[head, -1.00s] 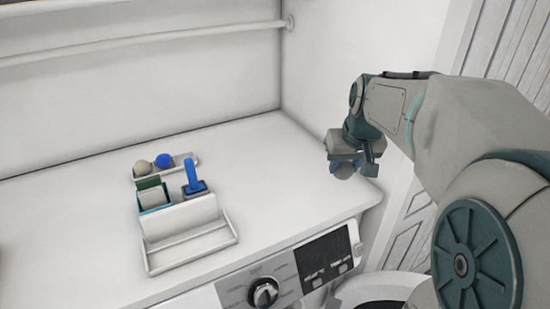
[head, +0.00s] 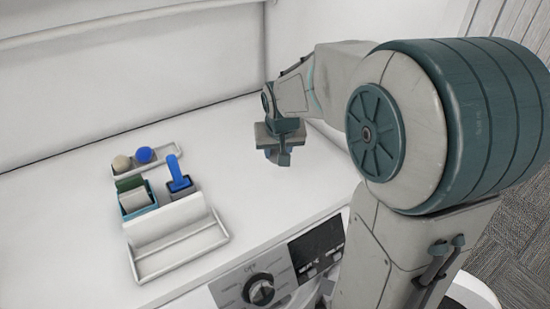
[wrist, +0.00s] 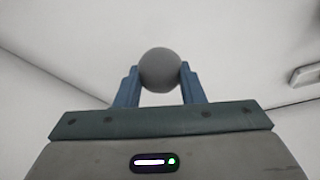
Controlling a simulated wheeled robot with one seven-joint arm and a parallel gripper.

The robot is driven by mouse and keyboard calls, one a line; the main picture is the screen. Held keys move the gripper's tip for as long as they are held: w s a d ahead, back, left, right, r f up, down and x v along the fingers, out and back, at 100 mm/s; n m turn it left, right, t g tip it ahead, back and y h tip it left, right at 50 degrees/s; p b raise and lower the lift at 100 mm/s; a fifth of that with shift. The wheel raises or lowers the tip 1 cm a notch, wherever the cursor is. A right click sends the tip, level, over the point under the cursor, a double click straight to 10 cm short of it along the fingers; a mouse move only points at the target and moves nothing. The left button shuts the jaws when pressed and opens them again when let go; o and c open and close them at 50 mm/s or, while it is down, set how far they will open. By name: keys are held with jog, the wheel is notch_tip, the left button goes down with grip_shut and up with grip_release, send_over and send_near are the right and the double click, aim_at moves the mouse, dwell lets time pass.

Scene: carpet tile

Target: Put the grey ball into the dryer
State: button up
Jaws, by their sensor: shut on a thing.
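The grey ball (wrist: 160,70) is held between the two blue fingers of my gripper (wrist: 160,84) in the wrist view. In the head view my gripper (head: 279,157) is above the white top of the machine, right of the organizer, and the ball is mostly hidden behind it. The front-loading machine has a control panel with a dial (head: 260,290) and a dark display (head: 317,246). Its door area is largely hidden behind my arm; a white rounded edge (head: 470,290) shows at the lower right. I cannot tell from this whether the door is open.
A white tray (head: 172,160) holds a beige ball (head: 121,164) and a blue ball (head: 145,155). In front stand small boxes with a blue-handled item (head: 178,175) and a white stepped holder (head: 180,245). The machine top between these and my gripper is clear. Walls stand behind.

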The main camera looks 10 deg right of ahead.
jog(key=shift+w+a+f, duration=0.1)
jog(key=shift+a+f, duration=0.1)
jog(key=shift+f+p, duration=0.4)
jog(key=shift+f, duration=1.5)
jog(key=shift+f, duration=0.2)
jog(key=o, duration=1)
jog(key=shift+r, duration=0.1)
